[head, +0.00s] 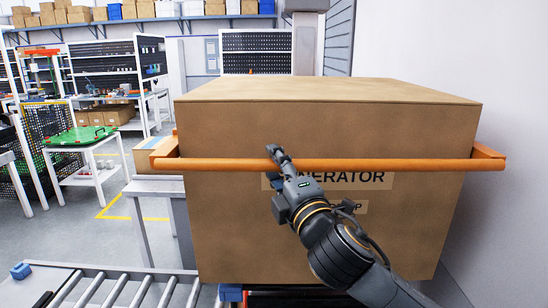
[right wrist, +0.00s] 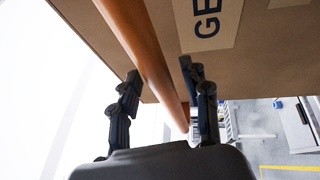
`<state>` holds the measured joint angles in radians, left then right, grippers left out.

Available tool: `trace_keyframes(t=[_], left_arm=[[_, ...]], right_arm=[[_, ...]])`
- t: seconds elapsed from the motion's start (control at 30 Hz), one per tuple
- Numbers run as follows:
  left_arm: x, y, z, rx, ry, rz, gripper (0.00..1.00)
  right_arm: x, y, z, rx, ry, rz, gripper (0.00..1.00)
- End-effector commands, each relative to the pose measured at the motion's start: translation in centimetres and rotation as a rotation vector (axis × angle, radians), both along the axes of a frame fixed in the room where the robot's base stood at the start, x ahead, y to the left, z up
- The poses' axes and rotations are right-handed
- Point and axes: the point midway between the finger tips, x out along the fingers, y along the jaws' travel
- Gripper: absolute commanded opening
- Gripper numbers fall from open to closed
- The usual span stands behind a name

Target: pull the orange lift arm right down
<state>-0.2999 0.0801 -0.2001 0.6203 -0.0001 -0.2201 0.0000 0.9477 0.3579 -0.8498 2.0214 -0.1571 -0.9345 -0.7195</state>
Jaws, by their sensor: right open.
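The orange lift arm (head: 400,165) is a horizontal bar across the front of a large brown box, with short side arms running back along the box at both ends. My right gripper (head: 275,152) is at the bar, left of its middle. In the right wrist view, the orange bar (right wrist: 140,45) runs between the two fingers of the open gripper (right wrist: 160,92). The fingers stand apart on either side of it, and I cannot tell if either touches it. My left gripper is in neither view.
The brown generator box (head: 230,220) stands directly behind the bar. A roller conveyor (head: 110,288) is at the lower left. A white wall (head: 510,130) is close on the right. A table with a green tray (head: 80,137) and shelving are at the left.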

Motion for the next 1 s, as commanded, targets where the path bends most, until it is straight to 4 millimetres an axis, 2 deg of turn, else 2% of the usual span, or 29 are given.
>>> trace_keyframes(t=[0.17,0.43,0.67,1.0], left_arm=[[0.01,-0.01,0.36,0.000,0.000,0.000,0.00],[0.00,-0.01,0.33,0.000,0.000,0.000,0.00],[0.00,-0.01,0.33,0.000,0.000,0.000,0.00],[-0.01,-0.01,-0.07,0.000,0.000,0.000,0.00]], right_arm=[[0.93,0.38,0.14,0.000,0.001,0.000,0.47],[0.98,0.42,0.10,-0.001,0.001,0.001,0.47],[0.97,0.41,0.10,0.000,0.001,0.000,0.00],[0.97,0.41,-0.53,-0.001,0.003,0.001,0.00]])
